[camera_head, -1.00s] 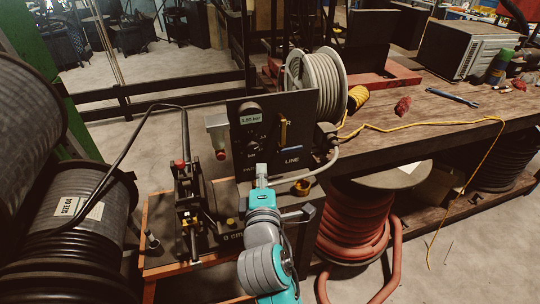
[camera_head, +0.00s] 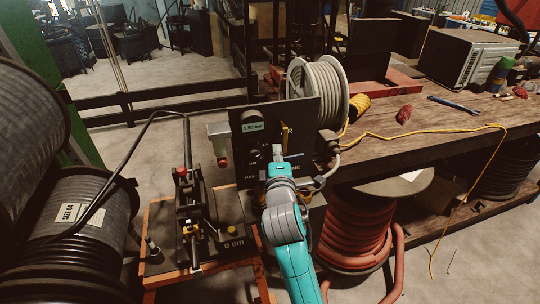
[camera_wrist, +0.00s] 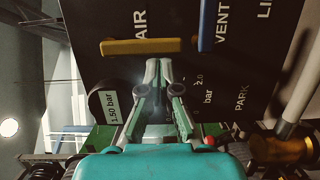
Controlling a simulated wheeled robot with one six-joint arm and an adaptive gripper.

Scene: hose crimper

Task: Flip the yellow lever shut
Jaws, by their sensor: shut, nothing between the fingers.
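The yellow lever (camera_head: 285,137) stands upright on the black panel (camera_head: 301,115) in the head view. In the wrist view the yellow lever (camera_wrist: 140,46) lies across the picture beside the word AIR. My gripper (camera_head: 277,149) is shut and empty, just in front of the panel and close to the lever's lower left. In the wrist view my gripper's fingertips (camera_wrist: 158,68) are together just below the lever. I cannot tell whether they touch it.
A blue lever (camera_wrist: 206,25) sits near the word VENT, right of the yellow one in the wrist view. A hose reel (camera_head: 318,88) stands behind the panel. The crimper press (camera_head: 188,215) is to the left.

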